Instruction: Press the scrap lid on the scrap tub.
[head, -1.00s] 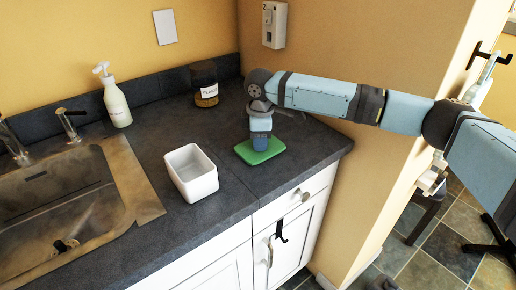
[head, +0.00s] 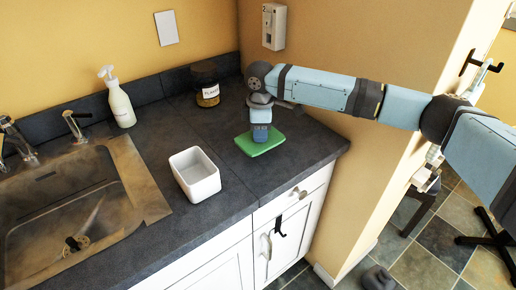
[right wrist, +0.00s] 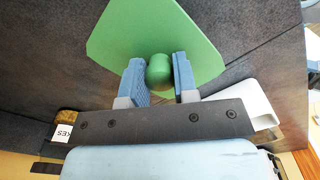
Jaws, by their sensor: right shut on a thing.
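The green scrap lid (head: 270,147) is a flat rounded square over the dark counter, right of the scrap tub. I cannot tell whether it touches the counter or is just above it. Its round green knob (right wrist: 159,71) sits between the fingers in the right wrist view. My right gripper (head: 260,136) points down over the lid and is shut on the knob; it also shows in the right wrist view (right wrist: 158,75). The scrap tub (head: 207,188) is white, open-topped and looks empty. It stands upright near the counter's front edge. My left gripper is not in view.
A labelled dark-lidded jar (head: 206,88) stands at the back by the wall. A soap bottle (head: 119,102) and the sink (head: 147,190) are to the left of the tub. The counter (head: 225,148) between tub and lid is clear.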

